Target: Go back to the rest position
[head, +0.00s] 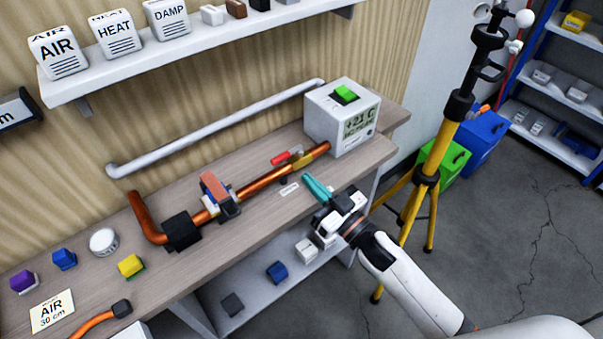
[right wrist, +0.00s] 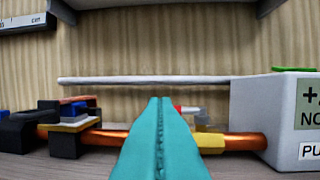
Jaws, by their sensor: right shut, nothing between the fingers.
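My right gripper (head: 317,188) comes in from the lower right in the head view. Its teal fingers are closed together with nothing between them. They are over the front part of the bench, in front of the copper pipe (head: 268,179) and left of the white display box (head: 330,118). In the right wrist view the teal fingers (right wrist: 160,135) meet along a seam and point at the pipe and wall. The pipe's red-handled valve (head: 287,157) is just beyond the fingertips. My left gripper does not show in either view.
A clamp-like block (head: 217,195) sits on the pipe. Small coloured cubes, such as a yellow one (head: 130,266), and an AIR card (head: 52,312) lie at the bench's left. A shelf (head: 190,50) with labelled boxes hangs above. A yellow tripod (head: 430,165) stands right of the bench.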

